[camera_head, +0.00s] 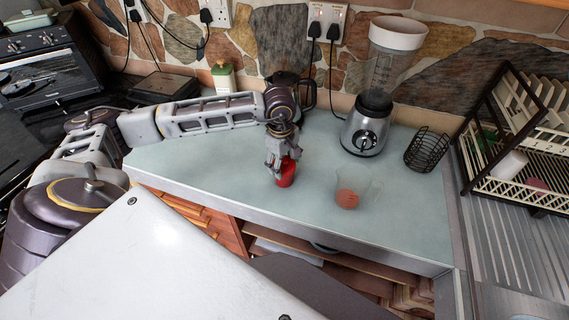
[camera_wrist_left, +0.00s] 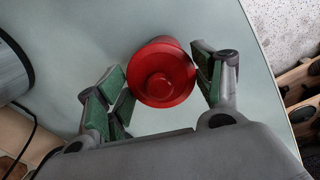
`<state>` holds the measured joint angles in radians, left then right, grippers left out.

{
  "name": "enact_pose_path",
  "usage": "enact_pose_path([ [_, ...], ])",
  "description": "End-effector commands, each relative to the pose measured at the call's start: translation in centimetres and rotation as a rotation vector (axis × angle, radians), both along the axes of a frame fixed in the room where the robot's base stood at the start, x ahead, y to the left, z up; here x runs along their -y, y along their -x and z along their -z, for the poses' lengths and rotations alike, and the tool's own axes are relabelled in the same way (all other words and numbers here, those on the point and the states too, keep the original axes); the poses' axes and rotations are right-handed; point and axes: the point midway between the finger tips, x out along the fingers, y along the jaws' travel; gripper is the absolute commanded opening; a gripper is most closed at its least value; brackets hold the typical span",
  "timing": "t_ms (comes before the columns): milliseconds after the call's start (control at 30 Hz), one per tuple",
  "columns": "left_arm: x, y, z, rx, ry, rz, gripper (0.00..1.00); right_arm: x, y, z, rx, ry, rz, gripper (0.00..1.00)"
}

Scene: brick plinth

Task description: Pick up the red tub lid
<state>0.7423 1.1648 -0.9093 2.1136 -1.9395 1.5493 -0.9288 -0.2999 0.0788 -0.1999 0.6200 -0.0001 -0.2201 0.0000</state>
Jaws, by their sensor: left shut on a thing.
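The red tub lid (camera_wrist_left: 161,75) is a round, red, stepped piece seen from above in the left wrist view. In the head view a red thing (camera_head: 286,173) shows just below the fingers, over the pale counter. My left gripper (camera_head: 279,164) points down at it from above. Whether a tub is under the lid is hidden. My right gripper is not in view.
A clear jug (camera_head: 357,188) with reddish contents stands right of the lid on the pale counter (camera_head: 225,155). A blender (camera_head: 370,125), a black wire basket (camera_head: 427,150) and a dish rack (camera_head: 520,145) are further right. A dark kettle (camera_head: 305,95) stands behind the gripper. The counter's left part is clear.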

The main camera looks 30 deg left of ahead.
Motion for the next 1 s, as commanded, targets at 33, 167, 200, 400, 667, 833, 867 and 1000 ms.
enact_pose_path([
  [33, 0.0, 0.0, 0.0, 0.0, 0.0, 0.0, 0.53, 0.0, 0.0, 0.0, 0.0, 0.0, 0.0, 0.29],
  [167, 0.0, 0.0, -0.3, 0.0, 0.0, 0.0, 0.53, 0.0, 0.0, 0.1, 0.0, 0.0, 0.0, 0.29],
  [200, 0.0, 0.0, -0.5, 0.001, 0.0, 0.0, 0.53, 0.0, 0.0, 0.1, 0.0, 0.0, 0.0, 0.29],
  [400, 0.0, -0.1, -2.3, 0.003, 0.0, 0.001, 0.53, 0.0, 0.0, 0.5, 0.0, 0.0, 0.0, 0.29],
  [667, 0.0, -0.1, -6.1, 0.003, 0.001, 0.0, 0.53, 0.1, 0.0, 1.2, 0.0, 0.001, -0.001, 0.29],
  [833, 0.0, -0.1, -8.3, 0.003, 0.001, 0.0, 0.53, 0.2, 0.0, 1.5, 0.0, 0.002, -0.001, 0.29],
  [867, 0.0, -0.1, -8.6, 0.002, 0.0, 0.0, 0.53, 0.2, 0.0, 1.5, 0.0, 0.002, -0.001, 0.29],
  [1000, 0.0, -0.1, -9.7, 0.002, 0.001, 0.0, 0.53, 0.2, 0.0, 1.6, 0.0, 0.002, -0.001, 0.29],
])
